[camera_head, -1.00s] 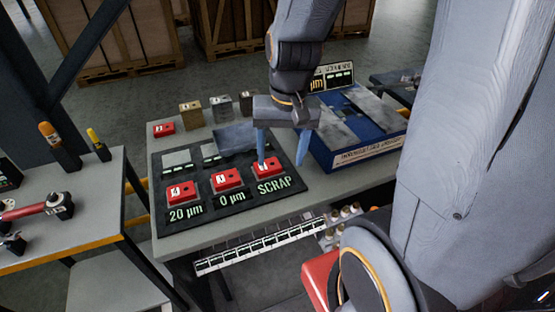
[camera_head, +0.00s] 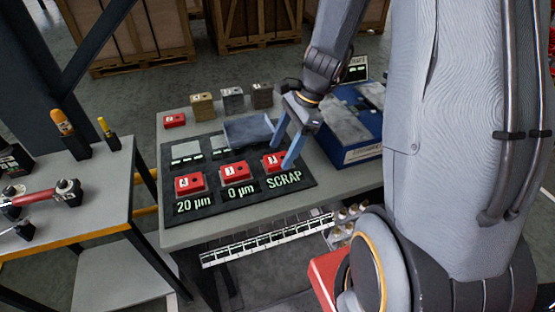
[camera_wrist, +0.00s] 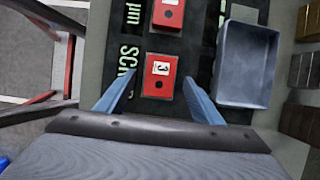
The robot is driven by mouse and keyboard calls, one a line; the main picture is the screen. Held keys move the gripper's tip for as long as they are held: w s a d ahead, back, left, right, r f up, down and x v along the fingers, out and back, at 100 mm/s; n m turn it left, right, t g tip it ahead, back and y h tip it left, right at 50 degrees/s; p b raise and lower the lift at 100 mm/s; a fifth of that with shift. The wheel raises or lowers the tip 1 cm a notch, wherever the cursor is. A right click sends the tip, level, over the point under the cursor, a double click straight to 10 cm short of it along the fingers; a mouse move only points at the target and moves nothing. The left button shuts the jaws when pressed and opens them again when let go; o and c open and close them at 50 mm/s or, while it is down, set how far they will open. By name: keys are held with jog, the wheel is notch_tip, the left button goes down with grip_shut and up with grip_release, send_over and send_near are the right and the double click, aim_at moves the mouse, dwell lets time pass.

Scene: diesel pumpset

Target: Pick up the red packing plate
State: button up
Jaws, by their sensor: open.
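Several red plates show; I cannot tell which one the task means. Three lie on a black mat (camera_head: 215,207): one at "20 µm" (camera_head: 189,185), one at "0 µm" (camera_head: 235,173), and one at "SCRAP" (camera_head: 273,162), partly hidden by a finger. A fourth red plate (camera_head: 174,121) lies on the table's back left. My gripper (camera_head: 280,160) is open, its blue fingers pointing down at the SCRAP plate. In the wrist view, the plate marked "3" (camera_wrist: 159,88) appears between the open fingers (camera_wrist: 158,80), with visible gaps on both sides; contact is not shown.
A blue-grey tray (camera_head: 248,131) sits behind the plates, close beside one finger in the wrist view (camera_wrist: 247,65). Several small metal blocks, including a brass one (camera_head: 202,104), stand at the back. A blue case (camera_head: 345,155) is to the right. A side table (camera_head: 100,190) stands left.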

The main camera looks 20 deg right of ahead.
aim_at(280, 158)
jog(key=shift+x, duration=1)
jog(key=c, duration=1.5)
jog(key=shift+r, duration=0.1)
notch_tip(280, 158, up, 10)
jog(key=shift+f+b, duration=0.1)
jog(key=shift+b, duration=0.3)
